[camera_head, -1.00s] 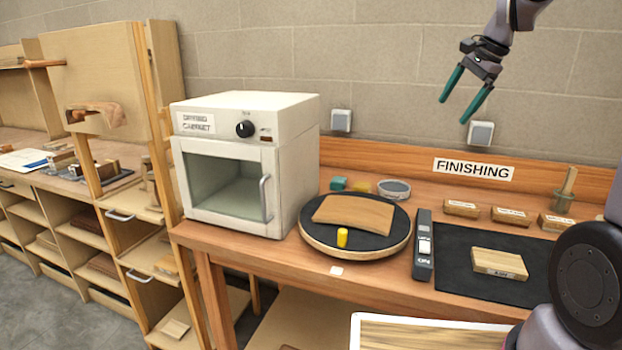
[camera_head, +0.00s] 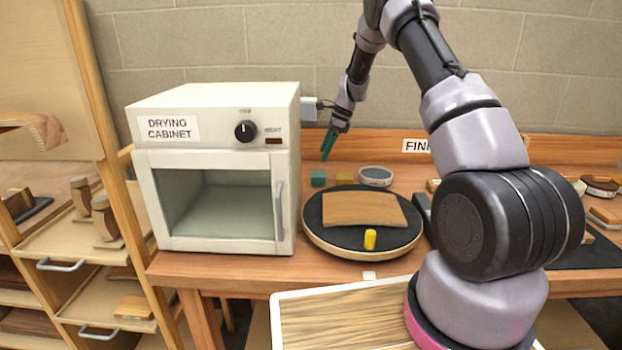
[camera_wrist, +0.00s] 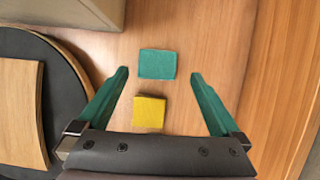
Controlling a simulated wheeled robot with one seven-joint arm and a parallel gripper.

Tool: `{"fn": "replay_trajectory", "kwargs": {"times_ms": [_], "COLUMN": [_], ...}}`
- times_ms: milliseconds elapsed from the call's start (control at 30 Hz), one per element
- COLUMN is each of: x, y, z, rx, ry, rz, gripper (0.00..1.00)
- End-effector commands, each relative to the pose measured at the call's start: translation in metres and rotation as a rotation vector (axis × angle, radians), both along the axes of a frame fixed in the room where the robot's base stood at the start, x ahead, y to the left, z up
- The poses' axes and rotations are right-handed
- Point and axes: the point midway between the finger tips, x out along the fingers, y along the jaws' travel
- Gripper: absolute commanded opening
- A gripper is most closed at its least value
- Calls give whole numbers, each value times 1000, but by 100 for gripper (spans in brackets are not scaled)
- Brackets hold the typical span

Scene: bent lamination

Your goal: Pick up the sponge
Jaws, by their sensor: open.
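A teal block (camera_head: 318,178) and a yellow block (camera_head: 344,178) lie on the bench behind the round turntable; I cannot tell for sure which is the sponge. In the wrist view the teal block (camera_wrist: 157,64) lies between the fingertips and the yellow block (camera_wrist: 149,112) lies nearer the palm, with a small gap between them. My gripper (camera_wrist: 160,76) is open and empty, its teal fingers on either side of the blocks as seen from above. In the head view my gripper (camera_head: 328,147) hangs above the blocks, apart from them.
The white drying cabinet (camera_head: 215,112) stands close to the left of the blocks. The black turntable (camera_head: 335,235) in front bears a curved wooden board (camera_head: 362,208) and a yellow peg (camera_head: 370,240). A round grey tin (camera_head: 375,176) is to the right. The wall is behind.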

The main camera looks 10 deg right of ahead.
Motion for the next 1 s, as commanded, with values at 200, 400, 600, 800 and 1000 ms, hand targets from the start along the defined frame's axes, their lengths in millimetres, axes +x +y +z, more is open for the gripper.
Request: {"fn": "replay_trajectory", "kwargs": {"times_ms": [200,400,600,800,1000], "x": [1,2,1,3,3], "y": [13,20,30,39,39], "z": [-32,-48,-71,-92,-92], "rx": [-1,-1,0,-1,-1], "ry": [3,-1,2,0,-1], "rz": [2,2,3,3,3], "gripper": [100,100,100,100,96]}}
